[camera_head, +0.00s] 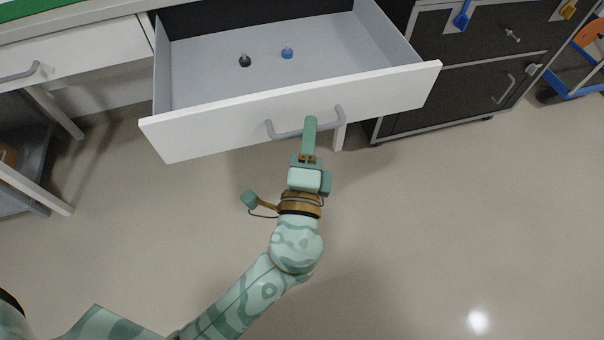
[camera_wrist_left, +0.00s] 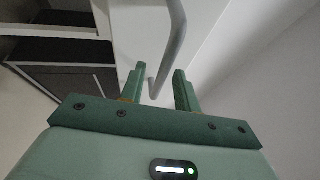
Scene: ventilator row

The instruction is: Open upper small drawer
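The drawer (camera_head: 300,112) has a white front and a grey tray, and stands pulled well out from under the white desk in the head view. A grey bar handle (camera_head: 283,134) is on its front; it also shows in the wrist view (camera_wrist_left: 177,35). My left gripper (camera_head: 310,122) is at the right part of this handle. In the wrist view the two green fingers of my left gripper (camera_wrist_left: 159,80) stand apart, with the handle between them and gaps visible beside it. My right gripper is not in view.
A small black item (camera_head: 245,61) and a small blue item (camera_head: 287,53) lie in the drawer. A closed white drawer (camera_head: 75,52) is at the left, a dark cabinet (camera_head: 440,100) at the right. Floor in front is clear.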

